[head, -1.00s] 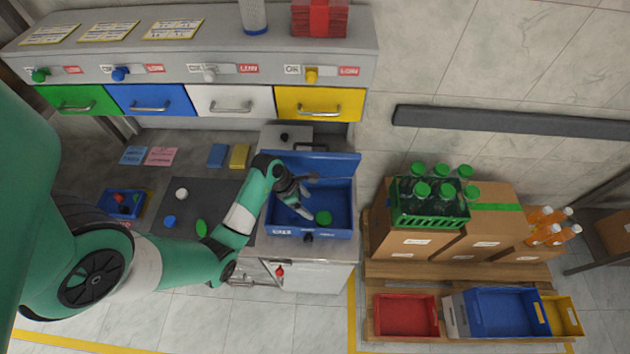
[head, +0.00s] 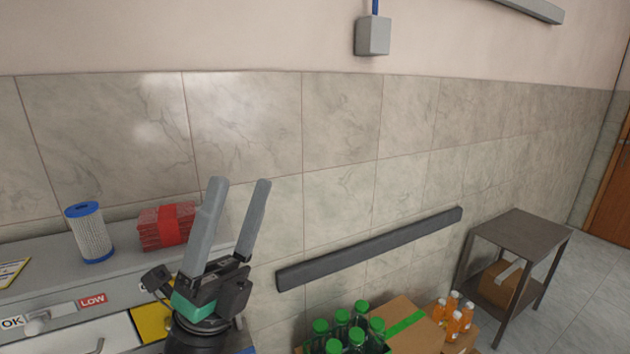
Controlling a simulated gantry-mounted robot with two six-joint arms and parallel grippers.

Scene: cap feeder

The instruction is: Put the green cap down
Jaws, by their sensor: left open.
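My left gripper (head: 238,190) is raised in the lower middle of the head view, its two long grey fingers pointing up and spread apart, with nothing between them. It stands in front of the right end of the feeder cabinet and the tiled wall. No loose green cap shows, and the blue bin is almost wholly out of frame. My right gripper is not in view.
A white filter cylinder with blue ends (head: 90,232) and a red strapped bundle (head: 166,228) stand on the cabinet top. A dark wall rail (head: 375,248), green-capped bottles (head: 342,328), orange bottles (head: 455,318) and a metal side table (head: 520,238) are to the right.

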